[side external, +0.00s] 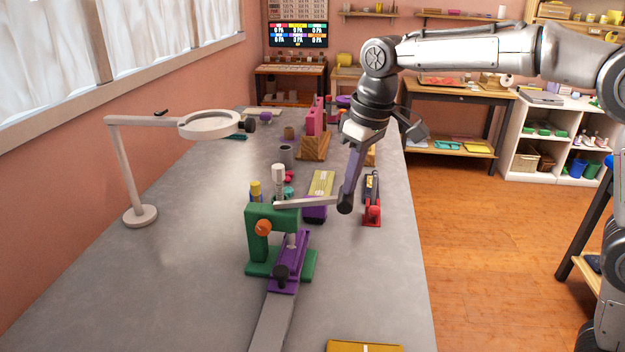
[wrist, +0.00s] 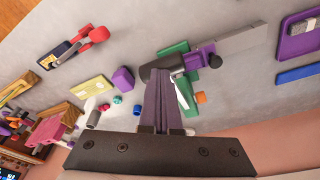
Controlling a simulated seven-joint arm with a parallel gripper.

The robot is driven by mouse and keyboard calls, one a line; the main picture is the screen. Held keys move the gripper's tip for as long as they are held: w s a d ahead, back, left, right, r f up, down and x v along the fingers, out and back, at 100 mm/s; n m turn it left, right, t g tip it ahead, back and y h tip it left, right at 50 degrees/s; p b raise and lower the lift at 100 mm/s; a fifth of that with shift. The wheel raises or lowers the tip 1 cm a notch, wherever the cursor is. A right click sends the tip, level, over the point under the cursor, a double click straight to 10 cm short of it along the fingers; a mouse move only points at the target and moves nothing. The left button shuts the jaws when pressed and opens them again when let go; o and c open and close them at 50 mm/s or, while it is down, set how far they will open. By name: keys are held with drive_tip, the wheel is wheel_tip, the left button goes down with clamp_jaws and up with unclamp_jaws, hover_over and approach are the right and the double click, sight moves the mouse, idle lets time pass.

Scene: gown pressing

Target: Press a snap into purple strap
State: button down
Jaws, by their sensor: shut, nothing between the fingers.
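A green press (side external: 258,238) stands on the grey table, with an orange knob on its side; it also shows in the wrist view (wrist: 176,48). Its pale lever (side external: 308,202) sticks out to the right and ends in a dark knob (side external: 345,206). A purple strap-like piece (side external: 290,262) lies under the press head, with a dark round knob at its near end; it shows in the wrist view (wrist: 196,60). I cannot make out a snap. My gripper (side external: 349,196) points down, fingers together and empty, its tips at the lever's dark knob (wrist: 158,70), seemingly touching it.
A grey strip (side external: 268,322) runs from the press toward the camera. A red-and-black tool (side external: 372,200) stands to the right of the lever. A magnifier lamp (side external: 140,212) is at left. A yellow flat item (side external: 364,347) lies in front. The table's left side is mostly clear.

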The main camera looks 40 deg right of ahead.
idle(0.3)
drive_tip(key=shift+w+a+r, duration=0.25)
drive_tip(key=shift+r, duration=0.4)
drive_tip(key=shift+w+a+r, duration=0.2)
drive_tip(key=shift+r, duration=0.5)
drive_tip(key=shift+w+a+r, duration=0.25)
drive_tip(key=shift+a+r, duration=0.05)
drive_tip(key=shift+r, duration=0.2)
drive_tip(key=shift+w+a+r, duration=0.25)
drive_tip(key=shift+r, duration=0.25)
drive_tip(key=shift+r, duration=0.9)
